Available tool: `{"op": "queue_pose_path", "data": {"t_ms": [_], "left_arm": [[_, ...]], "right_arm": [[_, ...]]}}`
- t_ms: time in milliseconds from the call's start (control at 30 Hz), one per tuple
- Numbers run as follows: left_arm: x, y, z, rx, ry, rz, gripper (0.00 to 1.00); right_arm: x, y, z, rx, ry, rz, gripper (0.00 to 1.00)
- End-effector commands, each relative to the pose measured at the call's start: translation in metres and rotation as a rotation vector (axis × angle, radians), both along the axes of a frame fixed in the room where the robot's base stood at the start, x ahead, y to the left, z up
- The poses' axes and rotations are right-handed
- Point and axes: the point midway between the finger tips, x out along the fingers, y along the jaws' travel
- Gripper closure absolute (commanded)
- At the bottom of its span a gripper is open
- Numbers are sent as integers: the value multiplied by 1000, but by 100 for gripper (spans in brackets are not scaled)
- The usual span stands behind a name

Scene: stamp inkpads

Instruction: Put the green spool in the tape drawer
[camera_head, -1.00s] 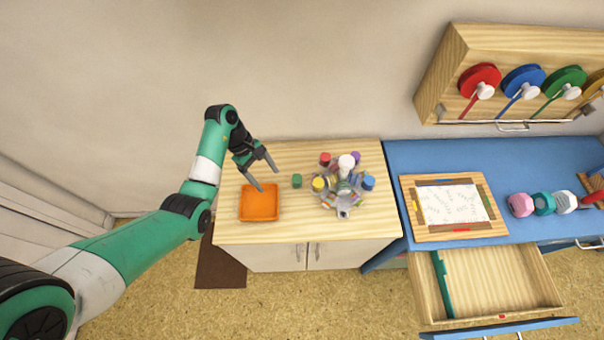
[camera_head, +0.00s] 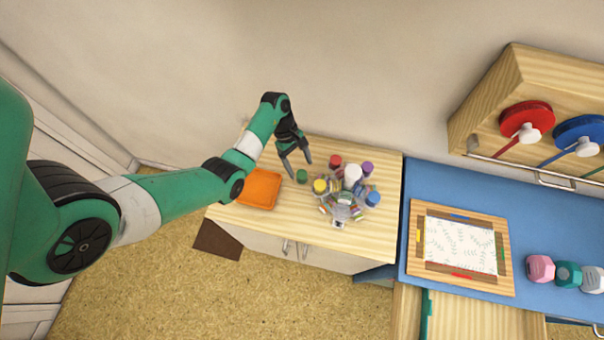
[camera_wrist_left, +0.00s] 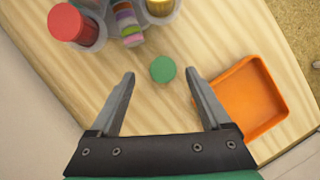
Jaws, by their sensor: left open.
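The green spool (camera_head: 302,176) is a small green cylinder on the light wooden cabinet top, between the orange tray and the carousel of bottles. It also shows in the left wrist view (camera_wrist_left: 163,69), seen from above as a green disc. My left gripper (camera_head: 299,169) is open and empty. In the left wrist view its fingertips (camera_wrist_left: 160,74) lie to either side of the spool in the picture; whether they are down at its height I cannot tell. An open wooden drawer (camera_head: 480,320) under the blue desk is cut off at the bottom edge. My right gripper is not in view.
An orange tray (camera_head: 260,188) lies left of the spool. A carousel of colored bottles (camera_head: 342,195) stands close on its right. A framed sheet (camera_head: 460,246) and several colored knobs lie on the blue desk (camera_head: 430,180). A wall rack holds colored reels (camera_head: 527,120).

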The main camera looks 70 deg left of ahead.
Motion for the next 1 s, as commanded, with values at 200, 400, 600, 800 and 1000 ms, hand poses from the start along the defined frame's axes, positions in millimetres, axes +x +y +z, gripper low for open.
{"op": "queue_pose_path", "data": {"t_ms": [200, 400, 600, 800, 1000], "left_arm": [[-2, -9, -26, -2, 2, -1, 19], [1, -17, -49, 0, 0, -1, 19], [1, -18, -49, 0, -1, 0, 19], [1, -17, -48, 0, -1, 0, 51], [1, -17, -48, 0, -1, 0, 87]], "right_arm": [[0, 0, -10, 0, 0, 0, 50], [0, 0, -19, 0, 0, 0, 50], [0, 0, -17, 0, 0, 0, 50], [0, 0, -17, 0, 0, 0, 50], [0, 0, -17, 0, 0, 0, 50]]}}
